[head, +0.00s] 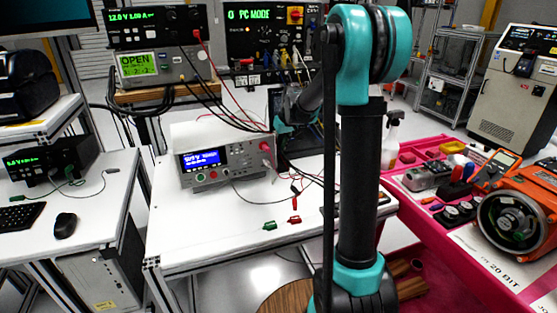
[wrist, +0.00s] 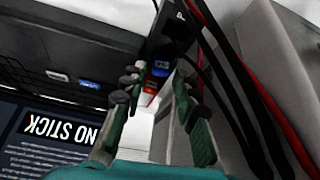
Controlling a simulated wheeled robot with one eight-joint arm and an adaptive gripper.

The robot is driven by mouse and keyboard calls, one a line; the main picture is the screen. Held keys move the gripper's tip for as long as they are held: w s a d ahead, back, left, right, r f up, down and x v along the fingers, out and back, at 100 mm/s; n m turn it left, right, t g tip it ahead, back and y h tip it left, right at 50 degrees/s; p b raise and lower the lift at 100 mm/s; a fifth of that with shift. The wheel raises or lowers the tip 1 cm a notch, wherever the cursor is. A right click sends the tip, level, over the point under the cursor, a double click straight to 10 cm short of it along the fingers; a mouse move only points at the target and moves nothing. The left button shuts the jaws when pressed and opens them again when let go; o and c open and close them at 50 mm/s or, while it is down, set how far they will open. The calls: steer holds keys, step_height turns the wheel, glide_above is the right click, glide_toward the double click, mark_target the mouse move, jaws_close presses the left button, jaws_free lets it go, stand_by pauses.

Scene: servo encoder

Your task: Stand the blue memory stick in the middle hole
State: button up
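In the wrist view, a small blue piece with a pale label (wrist: 161,69), which looks like the blue memory stick, sits beyond and between my fingertips at a dark holder. An orange-red piece (wrist: 151,88) is just below it. My gripper (wrist: 160,75) has its two fingers apart, with a gap on each side of the blue piece. I cannot tell how far the fingertips are from it. The middle hole is not clearly visible. In the head view, the wrist end of my arm is beside a dark screen (head: 276,104) behind the meter, and the fingertips are hard to make out.
Black and red cables (wrist: 262,92) run close on the right. The bench meter (head: 228,160) stands left of my arm; the front table area is mostly clear.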

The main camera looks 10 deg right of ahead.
steer(key=shift+o, duration=0.6)
steer(key=v, duration=1.2)
steer(key=shift+s, duration=0.1)
